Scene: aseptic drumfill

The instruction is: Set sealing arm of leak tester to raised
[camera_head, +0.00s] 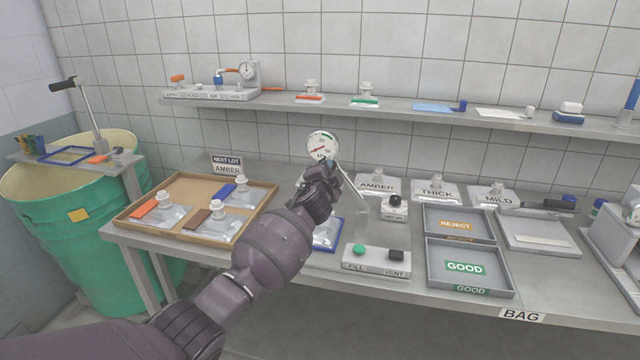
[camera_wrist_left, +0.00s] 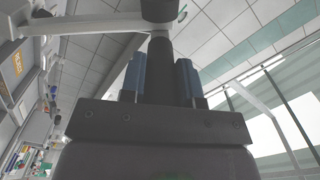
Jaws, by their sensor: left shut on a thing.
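The leak tester stands in the middle of the bench. Its round gauge (camera_head: 322,145) shows above my left gripper, and its front box with FILL and VENT buttons (camera_head: 375,261) is below. The pale sealing arm (camera_head: 352,184) slopes up from the lower right to my left gripper (camera_head: 328,165). In the wrist view, the blue fingers of my left gripper (camera_wrist_left: 160,80) are shut on the dark handle (camera_wrist_left: 158,50) of the arm, and the pale bar (camera_wrist_left: 80,25) runs off left. My forearm hides part of the tester. My right gripper is not in view.
A cardboard tray with pouches (camera_head: 262,195) lies left of the tester. REJECT (camera_head: 484,214) and GOOD (camera_head: 501,261) trays lie right. A shelf (camera_head: 400,101) runs along the wall behind. A green drum (camera_head: 90,235) stands at the far left.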

